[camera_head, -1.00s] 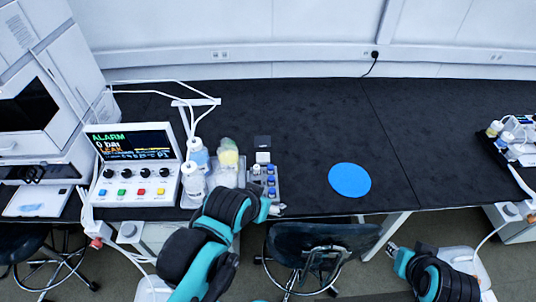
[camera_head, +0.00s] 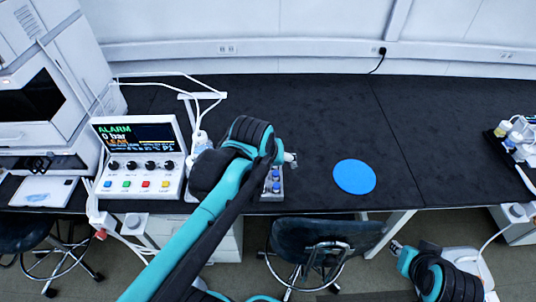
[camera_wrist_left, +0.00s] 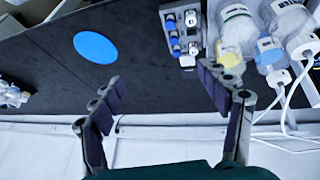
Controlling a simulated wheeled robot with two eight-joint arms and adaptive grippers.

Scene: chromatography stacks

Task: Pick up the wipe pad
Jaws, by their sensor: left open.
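A flat round blue pad (camera_head: 354,176) lies on the black bench, right of centre; it also shows in the left wrist view (camera_wrist_left: 95,47). It looks like the wipe pad, though a small pale blue patch (camera_head: 36,197) lies on the tray at far left. My left gripper (camera_head: 291,160) is left of the blue pad and apart from it, largely hidden behind its arm in the head view. In the left wrist view its fingers (camera_wrist_left: 165,95) are spread with nothing between them. My right gripper (camera_head: 396,247) is low at the right, below the bench's front edge; its fingers are too small to read.
A vial rack (camera_head: 275,193) and bottles (camera_wrist_left: 237,25) stand beside my left arm, partly hidden by it. An alarm console (camera_head: 140,155) with cables is at left. A bottle tray (camera_head: 505,150) is at far right. The bench around and behind the blue pad is clear.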

